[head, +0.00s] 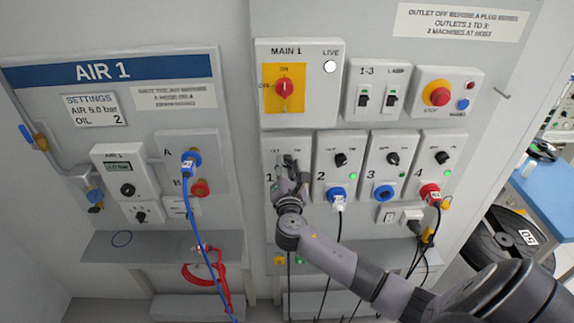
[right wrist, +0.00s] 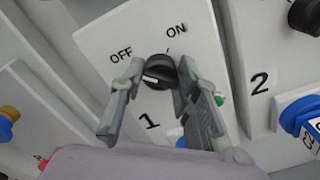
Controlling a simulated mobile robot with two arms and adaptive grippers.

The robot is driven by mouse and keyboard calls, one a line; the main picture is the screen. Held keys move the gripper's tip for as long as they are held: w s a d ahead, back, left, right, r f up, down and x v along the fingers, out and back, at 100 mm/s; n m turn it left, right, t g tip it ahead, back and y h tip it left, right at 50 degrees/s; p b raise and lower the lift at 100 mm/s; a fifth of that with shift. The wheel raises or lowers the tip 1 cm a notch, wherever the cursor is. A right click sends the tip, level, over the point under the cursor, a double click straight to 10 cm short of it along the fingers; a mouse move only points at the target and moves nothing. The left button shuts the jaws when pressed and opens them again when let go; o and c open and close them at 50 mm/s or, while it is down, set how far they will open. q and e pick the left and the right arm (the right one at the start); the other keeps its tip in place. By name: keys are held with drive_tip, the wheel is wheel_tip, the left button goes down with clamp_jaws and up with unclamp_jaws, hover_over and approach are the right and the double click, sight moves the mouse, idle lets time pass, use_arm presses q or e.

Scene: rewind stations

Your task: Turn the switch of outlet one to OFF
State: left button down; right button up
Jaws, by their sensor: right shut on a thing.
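The outlet one panel (head: 270,145) is in the head view, left of outlet two; my right gripper (head: 287,167) hides its switch. In the right wrist view the panel (right wrist: 100,40) shows a round black switch (right wrist: 158,68) with OFF at its left and ON above right. A white mark shows on the switch's lower left part; I cannot tell exactly which label it points to. My right gripper (right wrist: 152,85) is shut on the switch, one finger on each side. A green lamp (right wrist: 219,100) shows beside the right finger. My left gripper is not in view.
Outlet two's switch (head: 340,159) and blue plug (head: 337,194) are close on the right, with outlets three and four beyond. The MAIN 1 switch (head: 284,88) is above. The AIR 1 panel (head: 110,72) is at left. Cables hang below the outlets.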

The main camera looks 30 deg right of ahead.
drive_tip(key=shift+f, duration=0.2)
drive_tip(key=o, duration=0.8)
drive_tip(key=shift+c, duration=0.2)
drive_tip(key=o, duration=0.4)
drive_tip(key=shift+r, duration=0.1)
drive_tip(key=shift+s, duration=0.1)
drive_tip(key=v, duration=1.2)
